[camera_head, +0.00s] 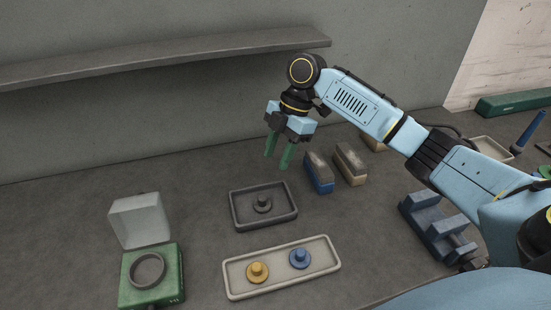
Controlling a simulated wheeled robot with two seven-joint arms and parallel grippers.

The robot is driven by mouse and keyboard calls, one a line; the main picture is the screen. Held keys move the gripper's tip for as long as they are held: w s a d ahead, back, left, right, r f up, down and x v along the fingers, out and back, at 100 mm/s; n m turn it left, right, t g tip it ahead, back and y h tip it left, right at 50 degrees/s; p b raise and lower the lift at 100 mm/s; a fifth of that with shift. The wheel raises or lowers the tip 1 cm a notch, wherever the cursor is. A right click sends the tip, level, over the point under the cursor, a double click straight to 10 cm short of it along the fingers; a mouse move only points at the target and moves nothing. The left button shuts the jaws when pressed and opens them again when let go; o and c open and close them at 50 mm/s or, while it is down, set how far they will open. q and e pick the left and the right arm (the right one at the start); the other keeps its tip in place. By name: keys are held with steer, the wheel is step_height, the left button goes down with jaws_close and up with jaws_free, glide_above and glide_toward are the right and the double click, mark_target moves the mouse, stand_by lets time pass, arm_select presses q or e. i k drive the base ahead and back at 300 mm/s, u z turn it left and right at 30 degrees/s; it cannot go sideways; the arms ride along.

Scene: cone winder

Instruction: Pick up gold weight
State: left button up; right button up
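The gold weight (257,271), a short disc with a knob on top, sits in the left half of a long cream tray (234,290). A blue weight (300,257) of the same shape sits to its right in that tray. My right gripper (279,160) is above and behind the trays, pointing down, well away from the gold weight. Its two green fingers are apart with nothing visible between them. My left gripper is not in view.
A dark grey tray (238,217) holding a dark weight (263,203) lies behind the cream tray. A green device (171,292) with a ring and raised clear lid stands left. Brush-like blocks (319,173) and a blue-grey rack (430,226) are right. A shelf (170,54) spans the wall.

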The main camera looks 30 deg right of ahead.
mark_target(257, 272)
steer(key=z, duration=0.75)
